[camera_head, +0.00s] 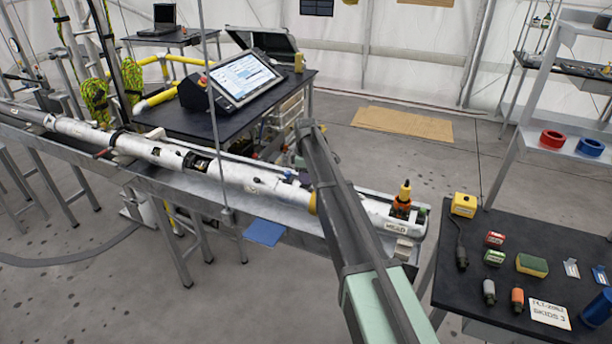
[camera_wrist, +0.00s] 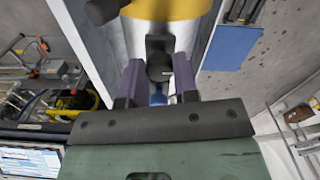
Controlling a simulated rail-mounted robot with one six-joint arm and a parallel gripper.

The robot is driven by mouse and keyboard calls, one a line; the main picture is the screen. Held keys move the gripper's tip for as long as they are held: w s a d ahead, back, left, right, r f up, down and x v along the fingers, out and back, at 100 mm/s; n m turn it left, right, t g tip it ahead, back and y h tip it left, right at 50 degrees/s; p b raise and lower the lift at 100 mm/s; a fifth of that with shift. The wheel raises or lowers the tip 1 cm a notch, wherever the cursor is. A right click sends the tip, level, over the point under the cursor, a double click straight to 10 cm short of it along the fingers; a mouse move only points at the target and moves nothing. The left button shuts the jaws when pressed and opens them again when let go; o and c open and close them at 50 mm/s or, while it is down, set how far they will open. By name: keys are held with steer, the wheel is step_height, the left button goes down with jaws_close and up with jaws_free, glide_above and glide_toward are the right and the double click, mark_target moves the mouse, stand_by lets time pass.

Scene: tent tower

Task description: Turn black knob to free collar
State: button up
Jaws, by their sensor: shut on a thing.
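In the wrist view, my gripper (camera_wrist: 158,76) has its two dark purple fingers on either side of the black knob (camera_wrist: 159,66), shut on it. The knob sits at a dark slot in the white tube (camera_wrist: 194,28). A yellow collar (camera_wrist: 168,8) rings the tube just beyond the knob, at the top edge. In the head view, the yellow collar (camera_head: 313,203) shows as a narrow band, partly covered by my arm. My arm hides the knob and most of my gripper there.
The long white tube (camera_head: 240,175) lies in a grey metal trough (camera_head: 160,182). A dark cylindrical part (camera_wrist: 103,10) juts out near the collar in the wrist view. A blue sheet (camera_head: 265,232) lies below the trough. A tablet (camera_head: 243,78) stands on the table behind; a black side table (camera_head: 480,300) holds small items.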

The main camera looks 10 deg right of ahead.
steer(key=o, duration=0.9)
steer(key=shift+o, duration=0.2)
step_height(320, 180, up, 11)
steer(key=p, duration=1.1)
steer(key=shift+f, duration=0.1)
